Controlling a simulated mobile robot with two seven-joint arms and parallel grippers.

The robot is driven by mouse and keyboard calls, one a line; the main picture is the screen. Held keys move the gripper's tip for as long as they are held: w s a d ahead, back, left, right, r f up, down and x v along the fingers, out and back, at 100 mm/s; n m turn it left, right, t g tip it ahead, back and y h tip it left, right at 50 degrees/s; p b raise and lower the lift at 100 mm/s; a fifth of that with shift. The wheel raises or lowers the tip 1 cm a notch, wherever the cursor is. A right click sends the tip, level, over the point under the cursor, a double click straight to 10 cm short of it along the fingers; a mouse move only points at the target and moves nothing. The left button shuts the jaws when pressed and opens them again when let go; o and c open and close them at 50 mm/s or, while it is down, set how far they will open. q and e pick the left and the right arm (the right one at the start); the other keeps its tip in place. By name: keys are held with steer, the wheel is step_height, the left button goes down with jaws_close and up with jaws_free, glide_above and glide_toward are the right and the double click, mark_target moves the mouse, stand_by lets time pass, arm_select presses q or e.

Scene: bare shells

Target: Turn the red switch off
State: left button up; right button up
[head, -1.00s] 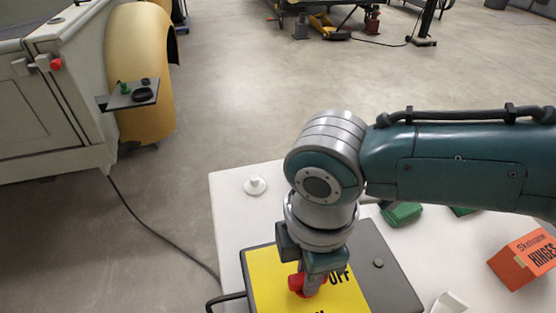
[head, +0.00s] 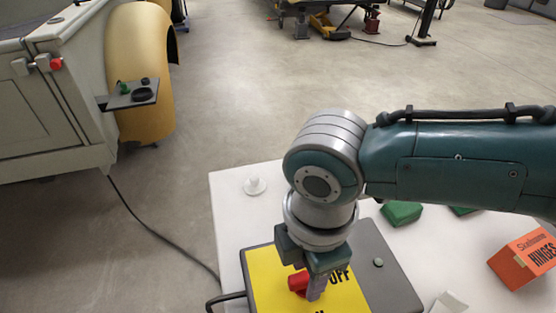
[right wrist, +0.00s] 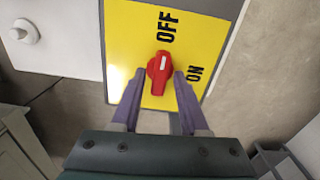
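The red switch (right wrist: 159,73) is a knob with a white mark on a yellow plate (right wrist: 125,45) lettered OFF and ON. In the right wrist view the mark points towards the OFF lettering, and ON is to the right. My right gripper (right wrist: 159,73) is open, with one finger on each side of the knob; contact is unclear. In the head view the red switch (head: 297,283) shows left of a finger of my right gripper (head: 314,288), which hides part of it and of the lettering. My left gripper is out of view.
The switch box (head: 395,285) lies on a white table (head: 232,215). A white peg (head: 254,186), green blocks (head: 402,213) and an orange hinges box (head: 525,262) are around it. A grey cabinet (head: 40,115) stands at left.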

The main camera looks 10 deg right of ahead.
steer(key=shift+o, duration=0.4)
steer(key=shift+r, duration=0.1)
steer(key=shift+r, duration=0.35)
step_height(320, 180, up, 9)
steer(key=p, duration=0.1)
